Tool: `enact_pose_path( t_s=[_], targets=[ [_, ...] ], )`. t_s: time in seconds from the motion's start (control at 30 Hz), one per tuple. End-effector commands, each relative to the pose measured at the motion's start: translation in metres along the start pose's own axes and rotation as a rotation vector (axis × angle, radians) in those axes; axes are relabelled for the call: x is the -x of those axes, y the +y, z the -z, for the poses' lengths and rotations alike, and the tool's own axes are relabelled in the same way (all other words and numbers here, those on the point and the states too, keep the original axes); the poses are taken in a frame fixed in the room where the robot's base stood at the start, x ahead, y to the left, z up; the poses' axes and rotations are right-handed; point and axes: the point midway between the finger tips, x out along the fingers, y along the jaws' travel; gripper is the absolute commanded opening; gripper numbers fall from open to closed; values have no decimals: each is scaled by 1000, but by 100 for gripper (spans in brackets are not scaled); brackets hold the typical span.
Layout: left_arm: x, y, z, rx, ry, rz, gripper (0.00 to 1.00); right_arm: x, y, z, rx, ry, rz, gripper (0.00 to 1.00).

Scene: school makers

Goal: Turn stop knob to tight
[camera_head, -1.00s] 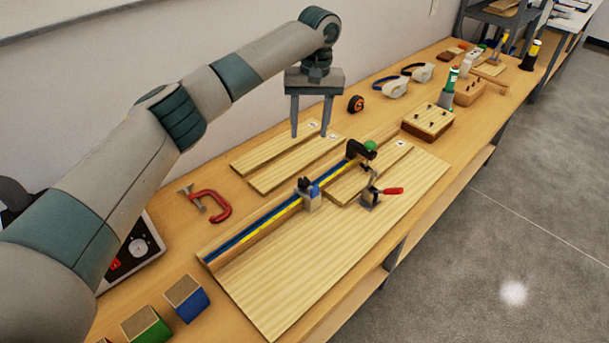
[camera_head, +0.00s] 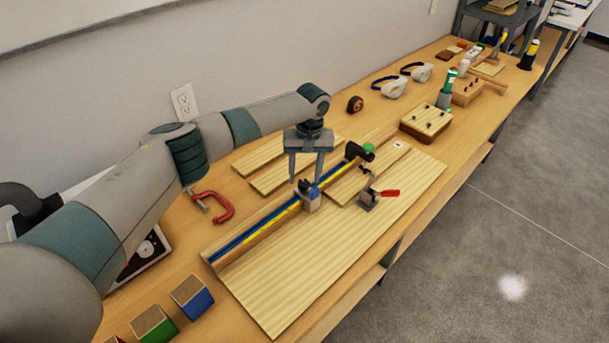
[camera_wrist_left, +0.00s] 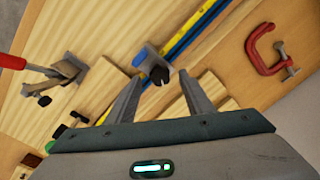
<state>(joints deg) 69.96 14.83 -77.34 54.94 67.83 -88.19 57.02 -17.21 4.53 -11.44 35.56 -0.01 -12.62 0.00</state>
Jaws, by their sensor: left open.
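The stop is a small grey block (camera_head: 311,202) with blue on it, on a rail with a blue and yellow scale strip (camera_head: 262,233). Its black stop knob (camera_head: 304,186) faces up toward my left gripper (camera_head: 305,181). The gripper points down and is open, with its fingertips at about the knob's place in the head view. In the left wrist view the knob (camera_wrist_left: 159,75) appears between the spread fingertips (camera_wrist_left: 160,77), just beyond them. I cannot tell whether either finger touches it. Nothing is held. My right gripper is out of view.
A toggle clamp with a red handle (camera_head: 390,194) stands right of the stop, and a black part with a green knob (camera_head: 368,149) at the rail's far end. A red C-clamp (camera_head: 219,207) lies left. Boards (camera_head: 262,157) lie behind the rail. Coloured blocks (camera_head: 192,297) are in front.

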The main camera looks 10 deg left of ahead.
Motion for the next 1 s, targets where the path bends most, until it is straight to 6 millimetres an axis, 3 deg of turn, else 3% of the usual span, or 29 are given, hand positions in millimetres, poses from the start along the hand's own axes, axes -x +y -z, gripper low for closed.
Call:
enact_pose_path(
  t_s=[0.2,0.57,0.73,1.0],
  targets=[
    [-17,0,0,1,0,0,48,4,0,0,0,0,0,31],
    [-20,0,0,0,1,0,48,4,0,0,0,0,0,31],
    [-20,0,0,0,1,0,7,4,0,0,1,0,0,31],
    [-20,0,0,-9,1,0,6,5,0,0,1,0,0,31]
  ],
)
